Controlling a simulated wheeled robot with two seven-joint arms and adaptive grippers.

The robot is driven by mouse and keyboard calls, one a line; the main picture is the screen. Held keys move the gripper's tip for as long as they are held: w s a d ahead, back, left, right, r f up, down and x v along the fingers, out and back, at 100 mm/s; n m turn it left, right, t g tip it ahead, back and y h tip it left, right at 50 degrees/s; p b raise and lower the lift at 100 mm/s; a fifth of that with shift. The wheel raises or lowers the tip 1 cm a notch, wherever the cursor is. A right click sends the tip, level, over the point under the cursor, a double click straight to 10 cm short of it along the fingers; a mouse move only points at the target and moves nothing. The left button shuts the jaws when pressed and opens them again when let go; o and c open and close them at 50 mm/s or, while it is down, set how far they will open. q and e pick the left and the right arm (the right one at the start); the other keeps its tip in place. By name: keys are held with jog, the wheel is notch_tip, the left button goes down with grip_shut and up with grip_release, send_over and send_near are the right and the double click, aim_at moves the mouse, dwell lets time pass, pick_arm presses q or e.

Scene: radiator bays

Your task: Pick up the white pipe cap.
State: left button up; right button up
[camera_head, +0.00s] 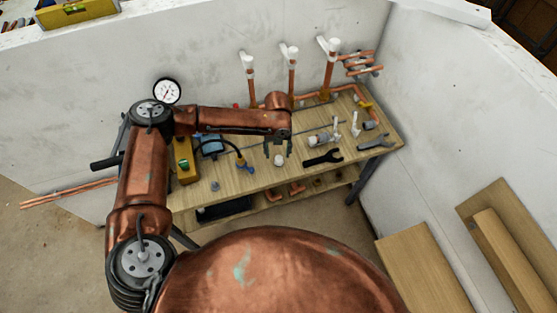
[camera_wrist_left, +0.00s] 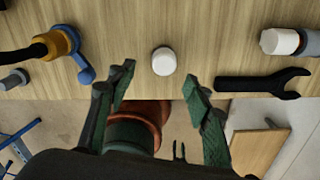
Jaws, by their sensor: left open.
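The small round white pipe cap (camera_head: 279,160) rests on the wooden workbench (camera_head: 240,184), near its front edge. In the left wrist view the cap (camera_wrist_left: 164,61) lies just beyond the fingertips, roughly centred between them. My left gripper (camera_head: 279,148) points down at the cap from the arm reaching across the bench. Its fingers (camera_wrist_left: 159,77) are spread wide with nothing between them, and no contact with the cap shows. My right gripper is not in view.
A black wrench (camera_head: 322,158) lies to the cap's right, with a grey-white fitting (camera_head: 318,139) behind it. A brass valve with a blue handle (camera_wrist_left: 62,43) lies to the left. Capped copper pipes (camera_head: 291,75) stand at the back wall. Bench around the cap is clear.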

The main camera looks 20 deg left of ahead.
aim_at(279, 158)
pick_arm(q)
jog(key=f, duration=0.6)
jog(key=shift+w+d+f, duration=0.1)
jog(key=shift+w+f, duration=0.05)
jog(key=shift+w, duration=0.2)
jog(key=shift+c, duration=0.7)
jog(key=c, duration=0.9)
